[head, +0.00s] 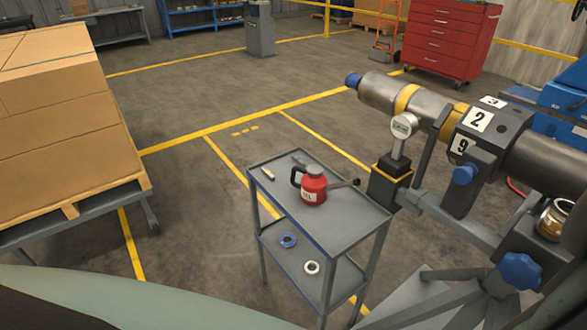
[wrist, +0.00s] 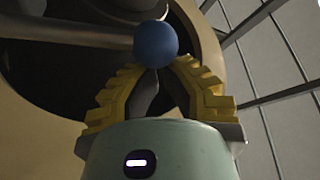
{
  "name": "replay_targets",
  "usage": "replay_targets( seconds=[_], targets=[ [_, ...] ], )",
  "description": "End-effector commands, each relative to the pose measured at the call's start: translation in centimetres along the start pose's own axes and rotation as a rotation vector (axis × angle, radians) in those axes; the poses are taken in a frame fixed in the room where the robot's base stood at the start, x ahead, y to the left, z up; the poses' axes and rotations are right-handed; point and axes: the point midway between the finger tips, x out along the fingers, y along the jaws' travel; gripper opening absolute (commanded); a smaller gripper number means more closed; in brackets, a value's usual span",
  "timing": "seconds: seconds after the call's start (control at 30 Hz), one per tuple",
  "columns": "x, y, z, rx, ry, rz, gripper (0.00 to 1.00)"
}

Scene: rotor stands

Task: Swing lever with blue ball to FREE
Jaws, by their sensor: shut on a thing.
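The blue ball (wrist: 155,44) shows in the wrist view, at the tips of my gripper (wrist: 157,66). The yellow fingers are closed in on it from both sides, just under its middle. A dark grey bar (wrist: 145,95) shows between the fingers below the ball; I cannot tell if it is the lever's stem. A large round dark part (wrist: 100,85) lies behind the gripper. My gripper does not show in the head view, and I cannot pick out this lever there. No FREE mark is readable in either view.
In the head view, the rotor stand (head: 490,150) with its metal shaft (head: 379,90) fills the right. A grey cart (head: 345,222) with a red can (head: 313,186) stands beside it. Boxes on a pallet (head: 60,120) stand at the left. The floor between is mostly clear.

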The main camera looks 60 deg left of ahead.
Motion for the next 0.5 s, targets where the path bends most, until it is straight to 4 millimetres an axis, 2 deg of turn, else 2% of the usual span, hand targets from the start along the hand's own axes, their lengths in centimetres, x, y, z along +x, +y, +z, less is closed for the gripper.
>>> replay_targets(
  seconds=[0.03, 0.1, 0.5],
  targets=[
    [-0.4, 0.1, 1.0, -0.039, -0.008, -0.021, 0.0],
    [-0.7, -0.3, 1.7, -0.095, -0.01, -0.046, 0.0],
    [-2.0, -1.7, 4.4, -0.34, -0.012, -0.16, 0.0]
  ],
)
